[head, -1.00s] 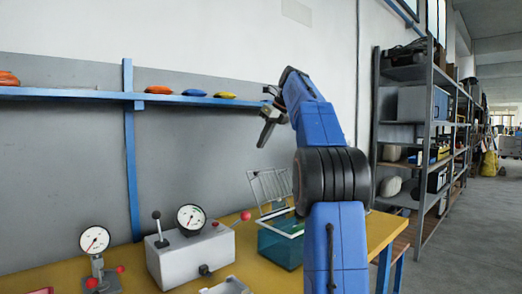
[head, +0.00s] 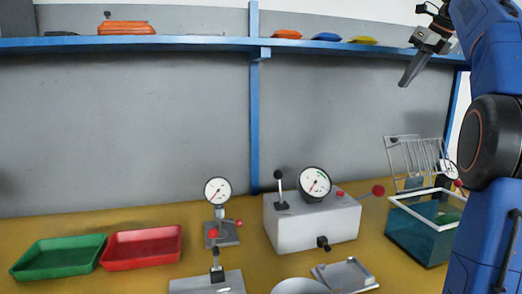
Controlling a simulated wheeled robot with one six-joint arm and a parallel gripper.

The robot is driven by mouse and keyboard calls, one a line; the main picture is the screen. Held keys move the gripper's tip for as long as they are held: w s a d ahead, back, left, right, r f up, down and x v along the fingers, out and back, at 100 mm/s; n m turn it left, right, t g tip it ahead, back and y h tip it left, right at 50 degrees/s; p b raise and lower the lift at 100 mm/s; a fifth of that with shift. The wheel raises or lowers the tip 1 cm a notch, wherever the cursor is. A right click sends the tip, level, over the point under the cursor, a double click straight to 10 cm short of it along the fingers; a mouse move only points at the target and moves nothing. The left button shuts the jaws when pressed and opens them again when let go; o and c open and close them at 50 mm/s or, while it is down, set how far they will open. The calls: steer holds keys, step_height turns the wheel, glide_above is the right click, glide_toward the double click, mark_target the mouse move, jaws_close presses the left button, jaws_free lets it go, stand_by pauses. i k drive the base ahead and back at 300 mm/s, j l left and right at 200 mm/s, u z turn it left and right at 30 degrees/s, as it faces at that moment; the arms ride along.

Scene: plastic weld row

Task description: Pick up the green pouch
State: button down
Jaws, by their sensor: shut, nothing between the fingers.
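No pouch that is plainly green shows. A green patch (head: 447,217) shows inside the clear teal tank (head: 420,243) on the bench at right; I cannot tell whether it is the pouch. An orange pouch (head: 287,34), a blue pouch (head: 327,37) and a yellow pouch (head: 363,40) lie on the wall shelf. My gripper (head: 406,80) is shut and empty, pointing down in front of the shelf's right part, to the right of the yellow pouch and above the tank.
The blue shelf (head: 190,43) also holds an orange case (head: 126,28). On the yellow bench are a green tray (head: 58,257), a red tray (head: 142,247), a dial gauge (head: 218,191), a grey machine (head: 310,222) and a wire rack (head: 415,157).

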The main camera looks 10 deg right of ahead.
mark_target(443, 219)
steer(key=k+l, duration=0.2)
steer(key=k, duration=0.3)
steer(key=k+l, duration=0.15)
steer(key=k, duration=0.3)
